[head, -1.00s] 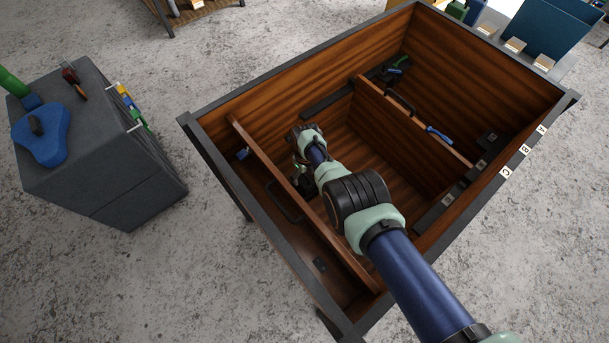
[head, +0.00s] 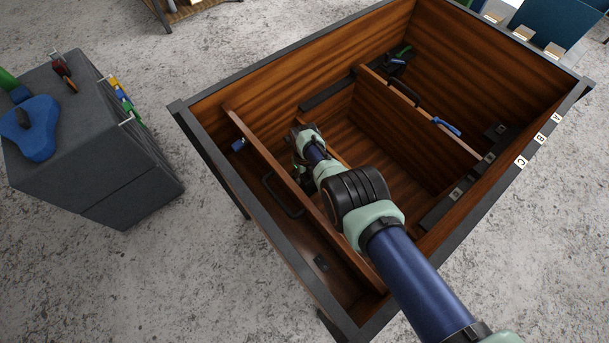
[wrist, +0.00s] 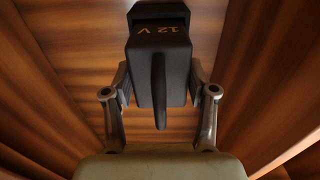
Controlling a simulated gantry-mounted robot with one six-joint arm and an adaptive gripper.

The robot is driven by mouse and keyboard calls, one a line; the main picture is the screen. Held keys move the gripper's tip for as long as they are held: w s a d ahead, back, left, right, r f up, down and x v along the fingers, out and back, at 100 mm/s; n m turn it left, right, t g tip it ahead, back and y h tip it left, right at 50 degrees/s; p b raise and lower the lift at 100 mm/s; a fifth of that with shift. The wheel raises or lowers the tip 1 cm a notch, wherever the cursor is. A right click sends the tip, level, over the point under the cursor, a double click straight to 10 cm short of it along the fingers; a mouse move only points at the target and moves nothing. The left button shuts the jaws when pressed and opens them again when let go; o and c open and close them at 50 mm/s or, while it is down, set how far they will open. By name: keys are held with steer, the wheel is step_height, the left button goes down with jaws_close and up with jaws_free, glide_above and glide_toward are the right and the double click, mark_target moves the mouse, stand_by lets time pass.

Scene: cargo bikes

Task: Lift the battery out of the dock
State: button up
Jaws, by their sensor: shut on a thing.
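In the wrist view a dark grey battery (wrist: 159,65) marked "12 V" sits between the two fingers of my gripper (wrist: 159,85). The fingers are shut on its sides. A narrow dark bar on the battery points toward my palm. Brown wood shows around it; the battery's far end runs up to the picture's top edge, and I cannot tell whether it touches a dock. In the head view my arm reaches into the middle compartment of a wooden box (head: 270,82), and the wrist hides the fingers and battery. I cannot clearly make out the dock there.
Wooden dividers (head: 420,125) split the box. A dark strip (head: 432,215) with small labels runs along the right wall, beside rim tags A, B and C. A blue-handled tool (head: 447,127) lies at the right divider. A grey cabinet (head: 85,140) stands to the left.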

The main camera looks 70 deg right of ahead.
jaws_close()
steer(key=shift+r, duration=0.15)
